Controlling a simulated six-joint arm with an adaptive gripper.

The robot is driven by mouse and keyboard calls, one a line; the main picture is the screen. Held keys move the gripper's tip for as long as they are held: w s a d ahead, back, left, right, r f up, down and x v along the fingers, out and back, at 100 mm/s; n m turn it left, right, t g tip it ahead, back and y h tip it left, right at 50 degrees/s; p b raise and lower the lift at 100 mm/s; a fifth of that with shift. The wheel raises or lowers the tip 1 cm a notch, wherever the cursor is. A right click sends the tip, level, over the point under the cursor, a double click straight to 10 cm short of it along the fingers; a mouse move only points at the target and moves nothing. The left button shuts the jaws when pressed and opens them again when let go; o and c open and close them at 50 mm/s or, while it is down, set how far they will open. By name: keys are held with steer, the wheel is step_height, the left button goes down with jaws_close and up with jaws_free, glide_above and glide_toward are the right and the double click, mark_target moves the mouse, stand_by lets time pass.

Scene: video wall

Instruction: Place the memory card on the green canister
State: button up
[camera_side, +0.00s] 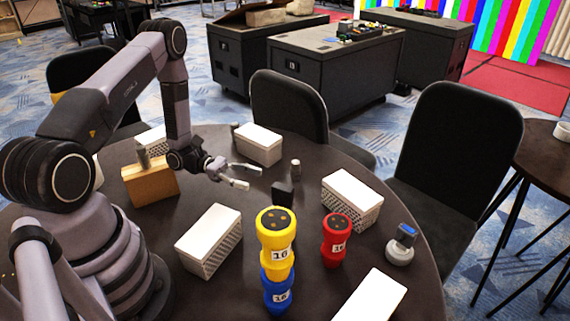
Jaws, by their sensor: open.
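My gripper (246,176) is open and empty above the round dark table, left of centre, its fingers pointing right. I see no green canister. I cannot say for sure which thing is the memory card. A small dark upright block (283,194) stands right of my gripper, apart from it. A small blue and dark flat piece (406,235) sits on a pale round object (399,251) at the table's right.
White-topped boxes stand around the table: behind my gripper (258,146), at front left (209,238), at right (352,195) and at the front edge (372,299). A tan box (150,184) is at left. A small grey cylinder (295,169) stands behind the dark block. Chairs surround the table.

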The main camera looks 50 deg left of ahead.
steer(key=s+d+r+m+g+y, duration=0.2)
steer(key=s+r+m+g+y, duration=0.25)
steer(key=r+m, duration=0.35)
steer(key=s+d+r+m+g+y, duration=0.2)
steer(key=s+r+m+g+y, duration=0.25)
steer(key=r, duration=0.55)
steer(key=s+a+r+m+t+y, duration=0.3)
steer(key=s+r+m+t+y, duration=0.4)
steer(key=s+r+m, duration=0.2)
steer(key=shift+s+r+m+t+y, duration=0.3)
steer(key=shift+r+m, duration=0.25)
steer(key=shift+r, duration=0.6)
